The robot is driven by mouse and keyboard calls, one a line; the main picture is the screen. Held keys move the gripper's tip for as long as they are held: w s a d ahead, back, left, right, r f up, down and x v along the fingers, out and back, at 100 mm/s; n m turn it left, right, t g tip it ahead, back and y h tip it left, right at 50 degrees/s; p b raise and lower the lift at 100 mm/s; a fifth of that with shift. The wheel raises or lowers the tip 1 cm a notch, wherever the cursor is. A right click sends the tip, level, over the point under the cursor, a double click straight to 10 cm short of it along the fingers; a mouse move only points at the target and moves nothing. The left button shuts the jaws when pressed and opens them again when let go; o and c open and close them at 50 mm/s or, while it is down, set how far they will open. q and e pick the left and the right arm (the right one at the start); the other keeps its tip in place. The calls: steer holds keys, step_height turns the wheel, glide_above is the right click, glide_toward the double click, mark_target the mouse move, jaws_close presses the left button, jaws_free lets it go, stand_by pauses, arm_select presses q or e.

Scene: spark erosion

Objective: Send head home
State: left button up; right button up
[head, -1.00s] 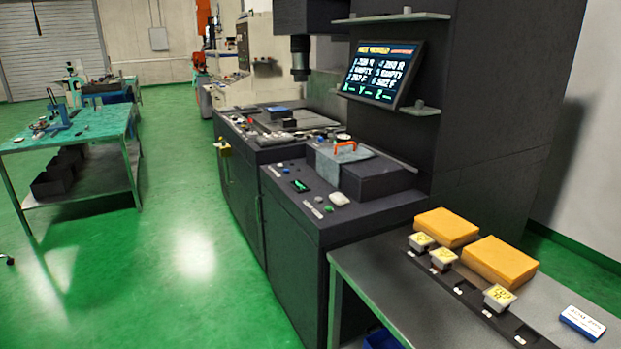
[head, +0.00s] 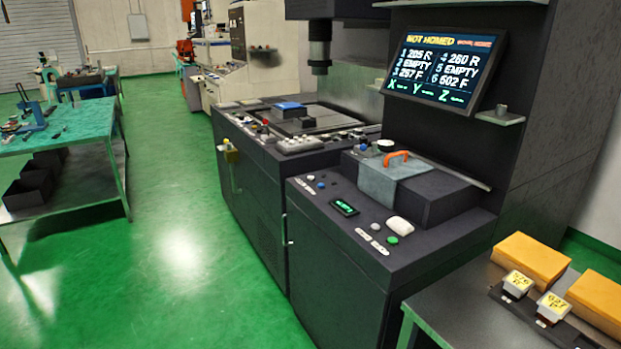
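The spark erosion machine (head: 340,270) stands in the middle of the head view, a dark cabinet with a panel on its front top. Its head (head: 319,50) hangs down at the top centre as a dark cylinder. The screen (head: 440,68) reads "NOT HOMED" at the top, with several numbered lines and X, Y, Z at the bottom. The panel holds a small green display (head: 344,207), a white rounded part (head: 400,226), a green button (head: 392,240), a grey button (head: 376,253) and blue and red buttons near the back. Neither of my grippers is in view.
A side table (head: 450,310) at the lower right carries yellow blocks (head: 530,258) and small labelled holders (head: 517,284). A grey cloth (head: 385,180) with an orange handle (head: 396,158) lies on the machine. A green-topped workbench (head: 70,135) stands at left; the green floor (head: 180,220) between is clear.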

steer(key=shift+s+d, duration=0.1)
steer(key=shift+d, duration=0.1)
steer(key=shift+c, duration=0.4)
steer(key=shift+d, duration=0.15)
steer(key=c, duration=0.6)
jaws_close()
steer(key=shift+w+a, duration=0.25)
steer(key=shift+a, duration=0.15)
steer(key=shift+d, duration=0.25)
